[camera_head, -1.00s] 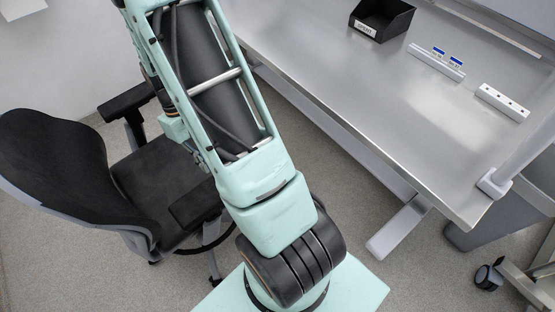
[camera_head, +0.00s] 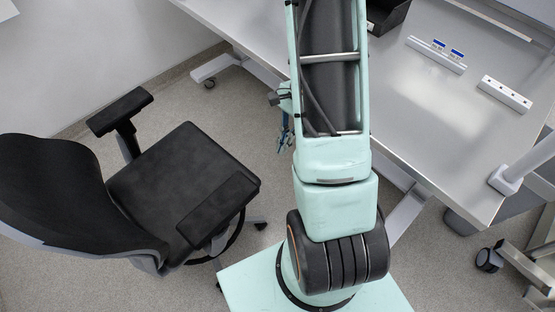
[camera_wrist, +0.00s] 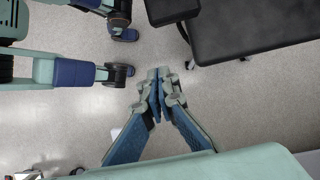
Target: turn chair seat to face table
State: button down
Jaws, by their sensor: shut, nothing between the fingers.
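The black office chair shows at the left in the head view. Its seat (camera_head: 182,180) has a backrest (camera_head: 70,190) on its left side and two armrests, one at the back (camera_head: 120,108) and one at the front (camera_head: 217,205). The seat's open front points to the upper right, towards the metal table (camera_head: 420,120). My gripper (camera_head: 284,140) hangs between the chair and the table, apart from both and partly hidden by my arm. In the wrist view my gripper (camera_wrist: 158,75) is shut and empty, with a black chair part (camera_wrist: 250,28) beyond it at the upper right.
A black bin (camera_head: 385,15), a white strip with blue labels (camera_head: 437,54) and a socket strip (camera_head: 505,94) lie on the table. A wheeled stand (camera_head: 490,258) is at the lower right. Grey floor is open between chair and table.

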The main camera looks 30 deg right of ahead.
jog(key=s+a+f+p, duration=0.1)
jog(key=s+a+f, duration=0.1)
jog(key=a+f, duration=0.5)
jog(key=shift+s+f, duration=0.35)
jog(key=shift+f, duration=0.5)
